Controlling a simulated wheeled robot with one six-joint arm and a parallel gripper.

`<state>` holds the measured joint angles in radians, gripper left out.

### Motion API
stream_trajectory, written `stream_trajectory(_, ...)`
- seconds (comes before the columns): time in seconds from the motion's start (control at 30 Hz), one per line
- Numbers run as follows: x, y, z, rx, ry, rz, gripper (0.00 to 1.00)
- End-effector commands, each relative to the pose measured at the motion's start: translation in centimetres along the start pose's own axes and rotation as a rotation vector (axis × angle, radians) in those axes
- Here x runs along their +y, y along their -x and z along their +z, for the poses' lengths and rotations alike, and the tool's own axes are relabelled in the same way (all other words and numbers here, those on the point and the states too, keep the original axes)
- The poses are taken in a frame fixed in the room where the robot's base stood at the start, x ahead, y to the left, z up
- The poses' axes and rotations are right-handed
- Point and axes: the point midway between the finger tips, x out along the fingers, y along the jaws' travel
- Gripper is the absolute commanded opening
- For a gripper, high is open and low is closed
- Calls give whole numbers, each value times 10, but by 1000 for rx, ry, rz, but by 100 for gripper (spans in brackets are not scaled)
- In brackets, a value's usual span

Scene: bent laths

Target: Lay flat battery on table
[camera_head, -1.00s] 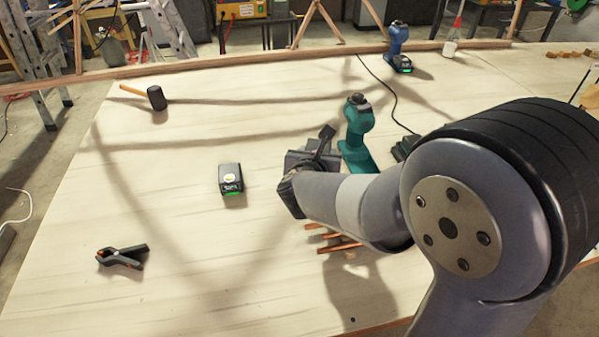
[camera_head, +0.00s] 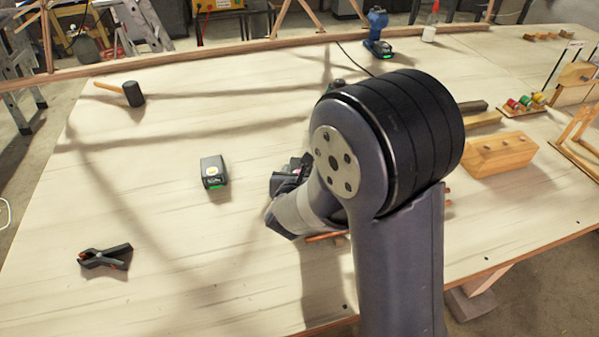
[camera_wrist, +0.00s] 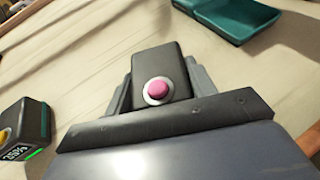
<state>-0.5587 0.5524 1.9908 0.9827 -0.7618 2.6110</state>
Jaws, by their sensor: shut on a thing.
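My gripper (camera_wrist: 157,84) is shut on a black battery (camera_wrist: 152,58) with a pink button in a pale ring, seen in the wrist view. Grey fingers sit on both sides of it. In the head view my gripper (camera_head: 288,182) is low over the table, partly hidden by my own arm; the held battery cannot be made out clearly there. Whether it touches the table (camera_head: 140,235) I cannot tell. A second dark battery with a green strip (camera_head: 213,172) stands on the table left of my gripper; it also shows in the wrist view (camera_wrist: 24,130).
A black clamp (camera_head: 105,257) lies front left, a mallet (camera_head: 133,94) back left. A blue drill (camera_head: 378,35) stands at the back. A teal tool base (camera_wrist: 228,14) is near my gripper. Wooden blocks (camera_head: 500,153) are at right. The table's left middle is clear.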

Motion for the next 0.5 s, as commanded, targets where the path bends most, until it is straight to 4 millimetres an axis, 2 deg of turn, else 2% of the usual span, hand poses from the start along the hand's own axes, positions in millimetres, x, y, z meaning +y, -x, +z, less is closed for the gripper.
stream_trajectory(0.27,0,-2,-3,-2,0,0,19)
stream_trajectory(0.3,0,-1,-3,0,0,0,54)
stream_trajectory(0.5,0,-1,-2,1,1,0,71)
